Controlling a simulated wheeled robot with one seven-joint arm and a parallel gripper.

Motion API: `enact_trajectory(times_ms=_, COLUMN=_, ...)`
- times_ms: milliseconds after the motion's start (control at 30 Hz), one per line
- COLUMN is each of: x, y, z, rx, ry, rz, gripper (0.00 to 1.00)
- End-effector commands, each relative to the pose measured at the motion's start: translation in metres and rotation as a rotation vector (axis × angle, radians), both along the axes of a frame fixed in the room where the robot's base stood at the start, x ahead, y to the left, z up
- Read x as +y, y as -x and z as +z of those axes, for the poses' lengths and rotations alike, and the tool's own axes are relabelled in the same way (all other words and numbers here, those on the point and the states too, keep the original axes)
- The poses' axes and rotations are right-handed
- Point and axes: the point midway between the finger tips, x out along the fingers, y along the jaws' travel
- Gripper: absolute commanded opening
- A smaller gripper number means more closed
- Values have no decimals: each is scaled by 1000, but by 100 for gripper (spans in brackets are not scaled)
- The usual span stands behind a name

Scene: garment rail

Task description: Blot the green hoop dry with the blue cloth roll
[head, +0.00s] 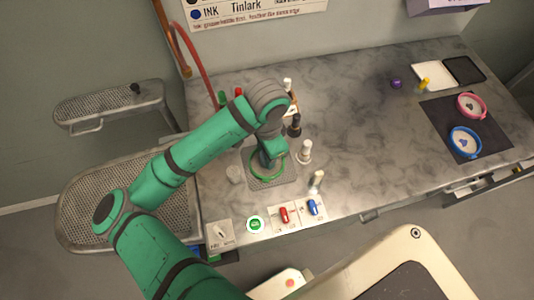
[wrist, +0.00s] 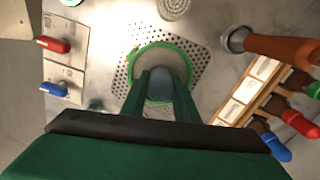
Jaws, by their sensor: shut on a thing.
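The green hoop (head: 283,172) lies flat on a perforated metal plate (head: 252,182) let into the counter. In the wrist view the hoop (wrist: 186,53) rings a pale disc of fabric, its near side hidden by my fingers. My gripper (head: 268,160) points down over the hoop. In the wrist view my gripper (wrist: 161,90) is shut on a grey-blue rounded thing, taken to be the blue cloth roll (wrist: 160,84). The roll stands over the hoop's middle; whether it touches the fabric cannot be told. The head view hides it behind my gripper.
A wooden rack (wrist: 252,90) with coloured caps is nearby. Red (head: 285,214) and blue (head: 313,207) switches line the front edge. Pink (head: 484,108) and blue (head: 479,146) hoops lie far right. The counter's middle is clear.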

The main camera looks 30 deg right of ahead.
Motion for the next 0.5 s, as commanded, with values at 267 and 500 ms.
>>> enact_trajectory(times_ms=267, x=0, y=0, z=-3, rx=0, ry=0, rz=0, gripper=3)
enact_trajectory(times_ms=500, x=0, y=0, z=-5, rx=0, ry=0, rz=0, gripper=3)
